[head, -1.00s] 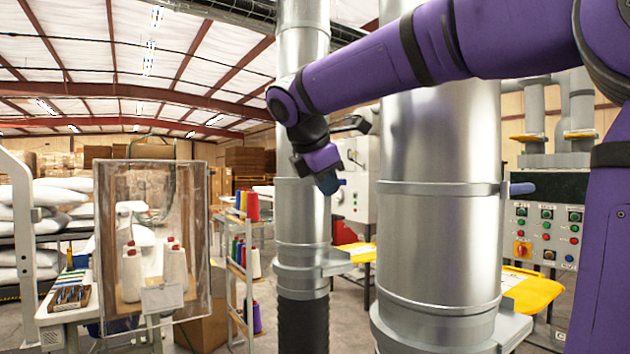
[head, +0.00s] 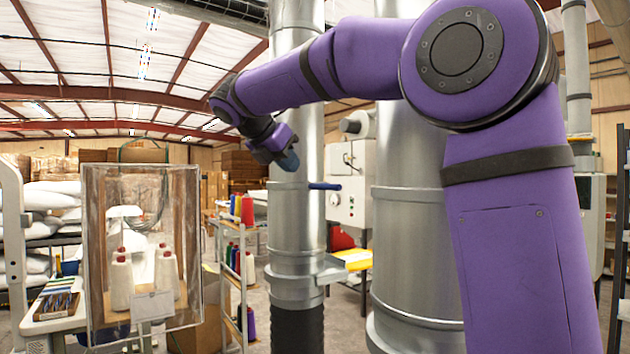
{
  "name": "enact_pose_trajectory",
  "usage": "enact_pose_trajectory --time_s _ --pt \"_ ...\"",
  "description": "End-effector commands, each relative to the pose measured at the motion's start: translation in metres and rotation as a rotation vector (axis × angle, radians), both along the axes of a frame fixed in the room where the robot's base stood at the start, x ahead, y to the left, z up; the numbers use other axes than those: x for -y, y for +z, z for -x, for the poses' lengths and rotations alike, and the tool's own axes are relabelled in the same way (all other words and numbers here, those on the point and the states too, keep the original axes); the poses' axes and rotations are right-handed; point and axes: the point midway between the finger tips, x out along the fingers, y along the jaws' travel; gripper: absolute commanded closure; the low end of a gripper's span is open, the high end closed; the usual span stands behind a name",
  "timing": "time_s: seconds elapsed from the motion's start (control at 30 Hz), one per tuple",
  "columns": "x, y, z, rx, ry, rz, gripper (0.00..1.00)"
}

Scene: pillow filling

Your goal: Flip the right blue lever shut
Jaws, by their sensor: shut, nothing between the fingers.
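My gripper (head: 287,161) is shut and empty, with its dark tips in front of the narrow silver pipe (head: 297,225). A blue lever (head: 325,187) sticks out sideways to the right from this pipe, just below and right of my gripper. A small gap shows between the gripper and the lever in the picture; depth is hard to tell. A wide silver pipe (head: 402,240) stands to the right. Its own blue lever is hidden behind my purple arm.
A clear-fronted case with thread cones (head: 122,283) stands at the left. A white machine cabinet (head: 350,190) and yellow tray (head: 355,259) stand between the pipes.

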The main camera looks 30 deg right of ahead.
Motion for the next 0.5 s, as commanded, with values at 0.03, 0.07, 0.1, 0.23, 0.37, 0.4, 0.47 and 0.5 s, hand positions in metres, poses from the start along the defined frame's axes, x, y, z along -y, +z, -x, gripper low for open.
enact_pose_trajectory --time_s 0.03,0.07,0.1,0.23,0.37,0.4,0.47,0.5 --pt "0.003 -0.002 -0.001 -0.001 -0.001 0.0 1.0" --pt "0.005 -0.004 -0.001 -0.001 -0.001 0.0 1.0" --pt "0.008 -0.006 -0.002 0.0 -0.002 0.0 1.0" --pt "0.023 -0.019 -0.006 -0.002 -0.004 0.0 1.0" --pt "0.042 -0.034 -0.011 -0.002 -0.004 0.0 1.0" --pt "0.048 -0.039 -0.013 -0.001 -0.004 -0.001 1.0" --pt "0.056 -0.046 -0.015 -0.002 -0.004 0.0 1.0" --pt "0.061 -0.051 -0.017 -0.001 -0.003 -0.001 1.0"
